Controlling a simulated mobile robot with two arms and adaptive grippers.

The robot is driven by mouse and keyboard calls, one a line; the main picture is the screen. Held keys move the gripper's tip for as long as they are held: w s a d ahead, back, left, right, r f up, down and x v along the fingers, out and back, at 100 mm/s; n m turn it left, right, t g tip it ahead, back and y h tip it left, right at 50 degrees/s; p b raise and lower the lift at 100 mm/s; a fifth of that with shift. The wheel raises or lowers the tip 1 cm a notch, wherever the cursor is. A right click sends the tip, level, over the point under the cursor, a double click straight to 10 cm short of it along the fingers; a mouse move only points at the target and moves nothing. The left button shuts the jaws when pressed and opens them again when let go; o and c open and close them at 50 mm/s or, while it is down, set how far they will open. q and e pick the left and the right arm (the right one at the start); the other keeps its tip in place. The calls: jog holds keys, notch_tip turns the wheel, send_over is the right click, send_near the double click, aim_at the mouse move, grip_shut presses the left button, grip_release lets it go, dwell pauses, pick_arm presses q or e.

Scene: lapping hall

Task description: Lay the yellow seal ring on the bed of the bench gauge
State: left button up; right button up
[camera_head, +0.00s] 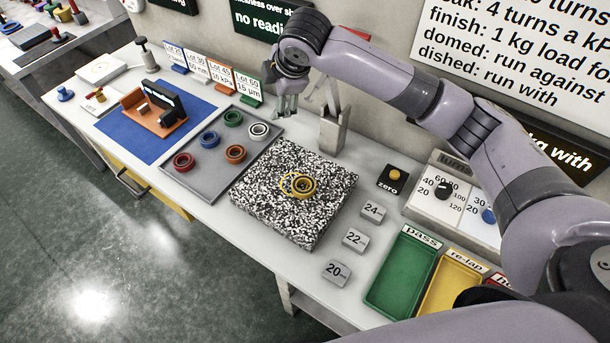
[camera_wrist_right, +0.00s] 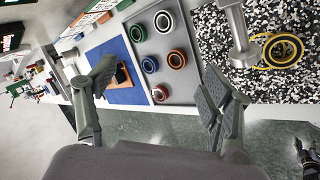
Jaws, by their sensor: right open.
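The yellow seal ring (camera_head: 307,188) lies on the black-and-white speckled bed (camera_head: 265,205) of the bench gauge, near the middle. A thin yellow circle shows around or beside it. The right wrist view shows the ring (camera_wrist_right: 297,50) on the bed (camera_wrist_right: 215,85) too, at the right, beside the gauge's grey post (camera_wrist_right: 240,40). My right gripper (camera_head: 287,112) is open and empty, raised behind the bed, left of the post. Its two spread fingers (camera_wrist_right: 160,88) also show in the right wrist view, with nothing between them.
A grey tray (camera_head: 183,182) with several coloured rings stands left of the bed. A blue mat (camera_head: 115,135) with an orange fixture lies farther left. Several grey blocks (camera_head: 336,272), a zero button (camera_head: 393,177) and green (camera_head: 402,270) and yellow trays lie to the right.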

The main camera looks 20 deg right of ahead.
jog(key=s+d+f+m+g+h+p, duration=0.1)
jog(key=s+d+f+m+g, duration=0.15)
jog(key=s+g, duration=0.65)
jog(key=t+p, duration=0.2)
jog(key=p, duration=0.1)
send_over(304, 189)
jog(key=shift+n, duration=0.45)
jog(key=f, duration=1.2)
jog(key=shift+w+d+f, duration=0.1)
jog(key=shift+w+f, duration=0.1)
jog(key=shift+f, duration=0.1)
jog(key=shift+s+f, duration=0.1)
jog(key=shift+f, duration=0.2)
notch_tip(304, 189, down, 4)
jog(key=shift+s+r+p, duration=0.15)
jog(key=shift+p, duration=0.8)
jog(key=shift+f, duration=0.5)
jog(key=shift+c, duration=0.5)
jog(key=c, duration=1.3)
jog(key=shift+r, duration=0.1)
